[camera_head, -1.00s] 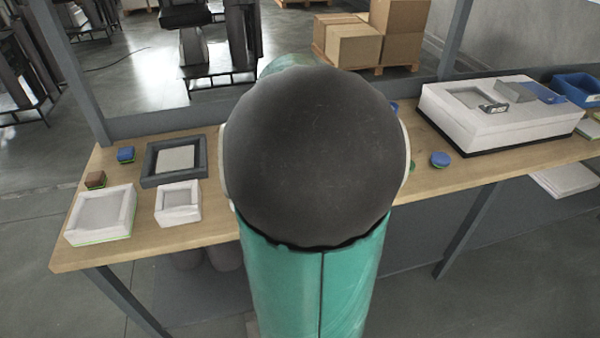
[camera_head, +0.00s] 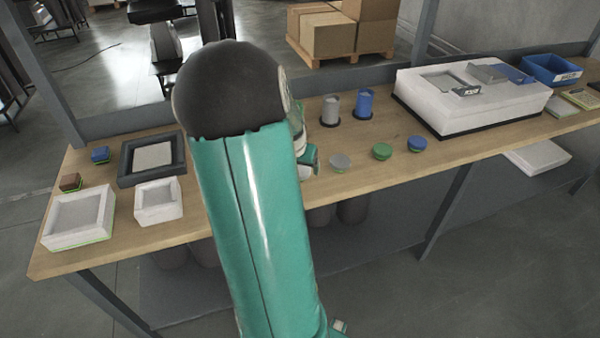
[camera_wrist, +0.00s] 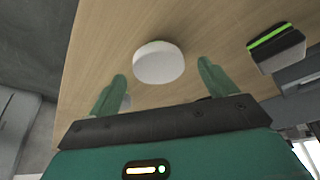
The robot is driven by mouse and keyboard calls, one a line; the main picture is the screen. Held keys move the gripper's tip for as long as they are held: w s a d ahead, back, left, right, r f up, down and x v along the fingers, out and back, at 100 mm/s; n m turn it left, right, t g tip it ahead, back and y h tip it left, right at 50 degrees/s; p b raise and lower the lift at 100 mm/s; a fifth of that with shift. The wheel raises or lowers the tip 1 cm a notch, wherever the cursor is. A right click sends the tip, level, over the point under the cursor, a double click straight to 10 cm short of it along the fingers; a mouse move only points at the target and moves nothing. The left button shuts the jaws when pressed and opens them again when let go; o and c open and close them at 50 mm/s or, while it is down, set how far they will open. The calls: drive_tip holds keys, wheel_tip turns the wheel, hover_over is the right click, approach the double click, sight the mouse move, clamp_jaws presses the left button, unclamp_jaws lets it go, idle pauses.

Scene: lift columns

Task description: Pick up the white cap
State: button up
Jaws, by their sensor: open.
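In the wrist view the white cap (camera_wrist: 158,62) is a round, low disc on the wooden table, ahead of and between my gripper's fingertips. My gripper (camera_wrist: 162,72) is open, with its two green fingers apart and nothing held. A pale object (camera_wrist: 126,102) is partly hidden behind the left finger. In the head view my arm hides most of the gripper. A light grey cap (camera_head: 340,162) lies right of the arm; I cannot tell whether it is the white one. A green cap (camera_head: 382,151) and a blue cap (camera_head: 417,144) lie further right.
Grey and blue cylinders (camera_head: 364,104) stand behind the caps. A large white box (camera_head: 470,108) and a blue bin (camera_head: 552,70) are at the right. White trays (camera_head: 78,246), a dark frame (camera_head: 127,160) and small blocks are at the left. A green-striped block (camera_wrist: 277,48) shows in the wrist view.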

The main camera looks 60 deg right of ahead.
sight(300, 169)
drive_tip(key=shift+x, duration=1.55)
drive_tip(key=c, duration=1)
drive_tip(key=shift+r, duration=0.15)
drive_tip(key=shift+c, duration=0.2)
